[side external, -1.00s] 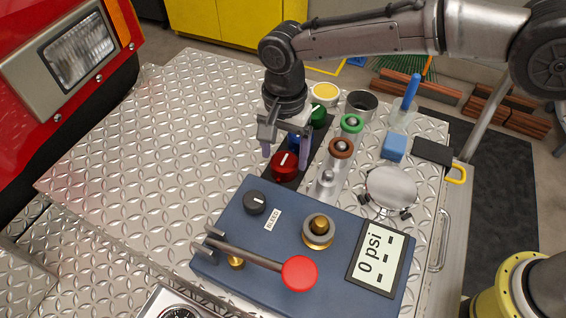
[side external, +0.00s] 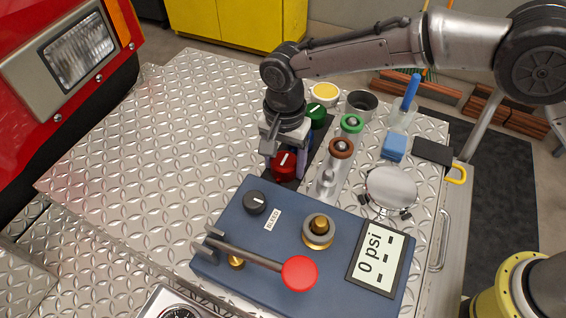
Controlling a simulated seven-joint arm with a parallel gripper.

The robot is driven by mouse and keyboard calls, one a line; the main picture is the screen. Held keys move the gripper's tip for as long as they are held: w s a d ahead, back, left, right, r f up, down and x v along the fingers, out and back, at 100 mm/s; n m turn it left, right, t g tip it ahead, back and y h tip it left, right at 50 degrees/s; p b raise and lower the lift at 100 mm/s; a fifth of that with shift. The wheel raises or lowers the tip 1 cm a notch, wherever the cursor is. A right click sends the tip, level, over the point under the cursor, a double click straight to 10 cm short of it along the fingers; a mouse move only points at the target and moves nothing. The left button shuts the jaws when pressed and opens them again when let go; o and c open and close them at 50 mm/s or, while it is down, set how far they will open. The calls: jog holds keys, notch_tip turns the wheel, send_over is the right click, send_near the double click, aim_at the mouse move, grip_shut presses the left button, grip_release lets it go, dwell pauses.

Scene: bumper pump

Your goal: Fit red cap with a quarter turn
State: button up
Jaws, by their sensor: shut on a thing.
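The red cap (side external: 283,166), with a white line on its top, sits on a dark strip (side external: 284,182) behind the blue pump box. My gripper (side external: 286,165) points down with a finger on either side of the cap and is shut on it. The cap seems still low at the strip; its underside is hidden. A bare metal fitting (side external: 326,183) stands just right of the cap, with no coloured ring visible on it. Beside it stand fittings with a brown ring (side external: 341,148) and a green ring (side external: 351,123).
A green cap (side external: 315,113) is behind my gripper, and a blue one is mostly hidden. The blue pump box (side external: 290,215) has a red-knobbed lever (side external: 299,272) and a display reading 0 psi (side external: 369,256). A dark cup (side external: 361,103) and blue block (side external: 394,147) stand at right. The left plate is clear.

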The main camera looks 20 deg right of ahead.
aim_at(285, 159)
jog(key=shift+r, duration=0.1)
jog(key=shift+c, duration=0.6)
jog(key=shift+r, duration=4.5)
jog(key=n, duration=0.4)
jog(key=shift+w+n, duration=0.1)
jog(key=shift+n, duration=0.2)
jog(key=w+d+n, duration=0.2)
jog(key=d, duration=0.1)
jog(key=w+d+n, duration=0.1)
jog(key=w+d, duration=0.1)
jog(key=shift+d+n, duration=0.15)
jog(key=shift+n, duration=0.25)
jog(key=w+d, duration=0.3)
jog(key=d, duration=0.7)
jog(key=w+d, duration=0.3)
jog(key=d, duration=0.7)
jog(key=w+d, duration=0.2)
jog(key=d, duration=0.7)
jog(key=shift+w+d, duration=0.4)
